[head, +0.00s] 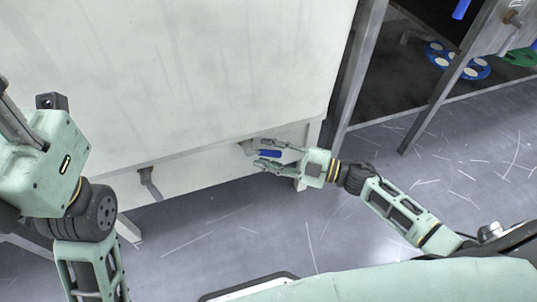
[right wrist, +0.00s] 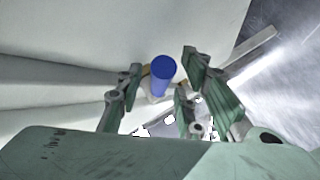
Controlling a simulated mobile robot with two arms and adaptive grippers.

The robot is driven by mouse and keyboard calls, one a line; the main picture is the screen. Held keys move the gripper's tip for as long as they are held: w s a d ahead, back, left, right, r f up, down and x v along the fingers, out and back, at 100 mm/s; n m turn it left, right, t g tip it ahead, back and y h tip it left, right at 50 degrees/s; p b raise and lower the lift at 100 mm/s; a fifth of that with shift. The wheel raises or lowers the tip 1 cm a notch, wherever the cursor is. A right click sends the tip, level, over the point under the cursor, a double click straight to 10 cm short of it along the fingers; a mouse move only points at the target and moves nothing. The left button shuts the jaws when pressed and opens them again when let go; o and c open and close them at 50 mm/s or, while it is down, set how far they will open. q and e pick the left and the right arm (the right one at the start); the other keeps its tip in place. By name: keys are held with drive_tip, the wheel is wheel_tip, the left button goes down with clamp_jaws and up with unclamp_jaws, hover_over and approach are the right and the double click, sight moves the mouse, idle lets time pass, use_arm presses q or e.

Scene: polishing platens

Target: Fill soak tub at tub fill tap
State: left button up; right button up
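A blue tap handle (head: 269,153) sits on a grey fitting (head: 248,147) low on the front of a large white tub-like body (head: 200,70). My right gripper (head: 260,152) reaches in from the right with its fingers spread above and below the handle. In the right wrist view the blue handle (right wrist: 162,75) stands between the open fingers (right wrist: 158,88), with a gap visible on either side. My left arm shows at the left of the head view, but its fingers are out of view. Water and the tub's inside are not visible.
A second grey pipe outlet (head: 149,183) sticks out of the white body to the left. A metal-legged frame (head: 440,103) stands at the right, with blue discs (head: 474,69) and a green part (head: 521,57) behind it. The scratched grey floor (head: 470,165) is clear at the right.

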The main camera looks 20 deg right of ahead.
drive_tip(key=shift+w+a, duration=0.15)
drive_tip(key=shift+a, duration=0.05)
drive_tip(key=shift+c, duration=0.4)
clamp_jaws()
